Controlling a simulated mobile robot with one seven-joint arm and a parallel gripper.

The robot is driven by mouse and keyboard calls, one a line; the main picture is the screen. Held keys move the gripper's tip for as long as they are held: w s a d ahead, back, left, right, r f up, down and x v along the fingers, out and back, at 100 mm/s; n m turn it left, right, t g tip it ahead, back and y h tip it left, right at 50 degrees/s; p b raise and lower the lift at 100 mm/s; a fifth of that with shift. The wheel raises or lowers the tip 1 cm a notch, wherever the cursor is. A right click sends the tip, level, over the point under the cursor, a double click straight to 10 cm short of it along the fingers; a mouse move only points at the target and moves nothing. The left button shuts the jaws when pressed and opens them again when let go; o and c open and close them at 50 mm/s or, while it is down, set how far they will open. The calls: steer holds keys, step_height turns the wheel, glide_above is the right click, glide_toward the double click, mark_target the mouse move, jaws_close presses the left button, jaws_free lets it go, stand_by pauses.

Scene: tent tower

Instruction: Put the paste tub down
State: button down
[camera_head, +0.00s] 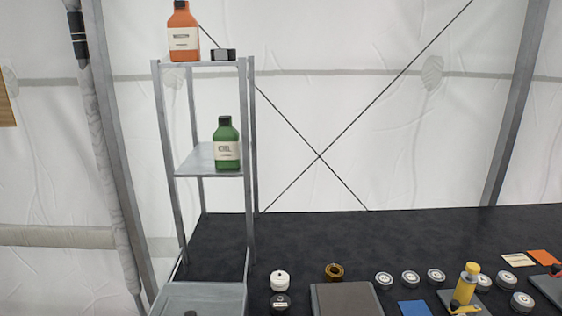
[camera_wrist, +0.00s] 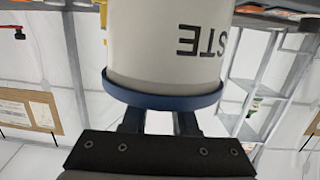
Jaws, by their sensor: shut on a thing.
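The paste tub (camera_wrist: 165,45) fills the top middle of the wrist view. It is a pale cylinder with a blue rim (camera_wrist: 165,98) and dark letters "STE" that appear upside down. My gripper (camera_wrist: 158,120) is shut on the tub, with its two dark fingers reaching to the blue rim. The top of the tub in the picture is cut off by the frame edge. Neither the tub nor my gripper shows in the head view.
A grey shelf tower (camera_head: 251,150) holds an orange bottle (camera_head: 183,35), a small dark box (camera_head: 223,54) and a green bottle (camera_head: 227,145). The black table (camera_head: 330,235) is clear at the back; jars, a yellow bottle (camera_head: 468,285) and trays crowd its front.

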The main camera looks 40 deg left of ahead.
steer(key=w+d+f+m+t+h, duration=0.3)
steer(key=w+d+f+m+h, duration=0.2)
steer(key=d+f+m+h, duration=0.2)
steer(key=d+h, duration=0.2)
steer(key=h, duration=0.1)
steer(key=shift+w+d+f+m+t, duration=0.2)
steer(key=shift+d+f+m+t, duration=0.1)
steer(key=shift+d+f, duration=0.1)
steer(key=shift+s, duration=0.15)
